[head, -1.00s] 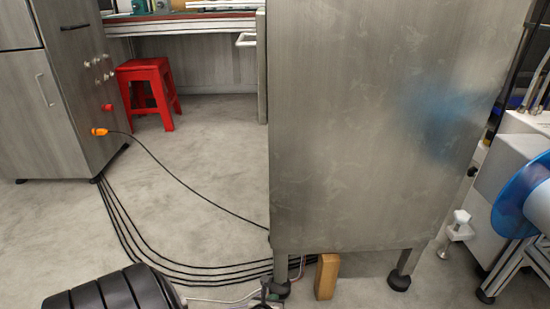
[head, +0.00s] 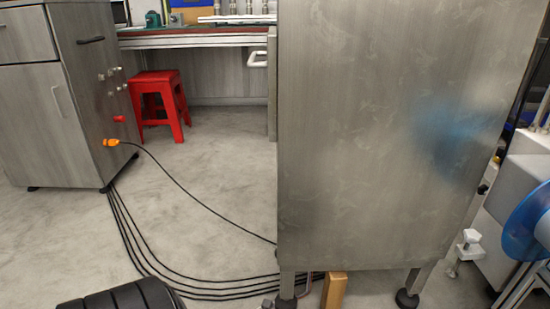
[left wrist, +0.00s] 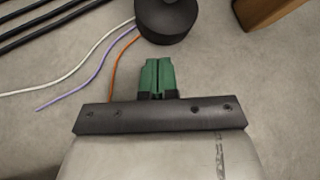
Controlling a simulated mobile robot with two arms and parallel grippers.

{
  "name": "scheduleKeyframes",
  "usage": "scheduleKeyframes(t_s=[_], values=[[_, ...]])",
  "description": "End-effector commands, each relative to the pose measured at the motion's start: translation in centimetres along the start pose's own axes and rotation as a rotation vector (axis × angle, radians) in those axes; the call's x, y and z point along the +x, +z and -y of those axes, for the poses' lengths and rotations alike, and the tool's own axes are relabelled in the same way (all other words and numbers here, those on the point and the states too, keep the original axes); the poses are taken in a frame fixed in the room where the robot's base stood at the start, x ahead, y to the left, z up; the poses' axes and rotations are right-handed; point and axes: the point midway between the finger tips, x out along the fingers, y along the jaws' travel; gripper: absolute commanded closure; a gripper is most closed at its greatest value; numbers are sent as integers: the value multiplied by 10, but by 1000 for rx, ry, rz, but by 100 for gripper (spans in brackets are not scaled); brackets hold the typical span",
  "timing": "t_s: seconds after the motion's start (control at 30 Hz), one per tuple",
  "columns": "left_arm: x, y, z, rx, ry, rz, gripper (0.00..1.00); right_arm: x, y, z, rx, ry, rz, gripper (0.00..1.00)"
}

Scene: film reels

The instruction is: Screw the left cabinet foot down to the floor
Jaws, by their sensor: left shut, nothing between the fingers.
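The grey metal cabinet (head: 375,140) stands on short legs in the head view. Its left foot (head: 286,303) is a black round pad at the bottom edge, partly cut off. The left wrist view shows a black round foot (left wrist: 167,22) at the top. My left gripper (left wrist: 158,62) has green fingers shut together and empty, pointing at this foot with a small gap in the picture. The cabinet's right foot (head: 407,299) is also black and touches the floor. My right gripper is in neither view.
A wooden block (head: 335,290) stands beside the left foot and also shows in the left wrist view (left wrist: 268,12). Black cables (head: 190,283) run along the floor. White, purple and orange wires (left wrist: 85,68) lie left of the gripper. A red stool (head: 160,105) stands farther back.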

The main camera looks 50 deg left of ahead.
Motion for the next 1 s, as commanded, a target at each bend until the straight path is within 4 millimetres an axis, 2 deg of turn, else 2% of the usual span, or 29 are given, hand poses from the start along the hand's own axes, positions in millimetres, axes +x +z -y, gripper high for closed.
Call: scheduleKeyframes(t_s=[0.53, 1.0], values=[[18, 4, 39, -4, -3, 1, 100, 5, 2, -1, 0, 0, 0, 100], [21, 5, 41, -2, -2, 1, 100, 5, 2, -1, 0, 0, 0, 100]])
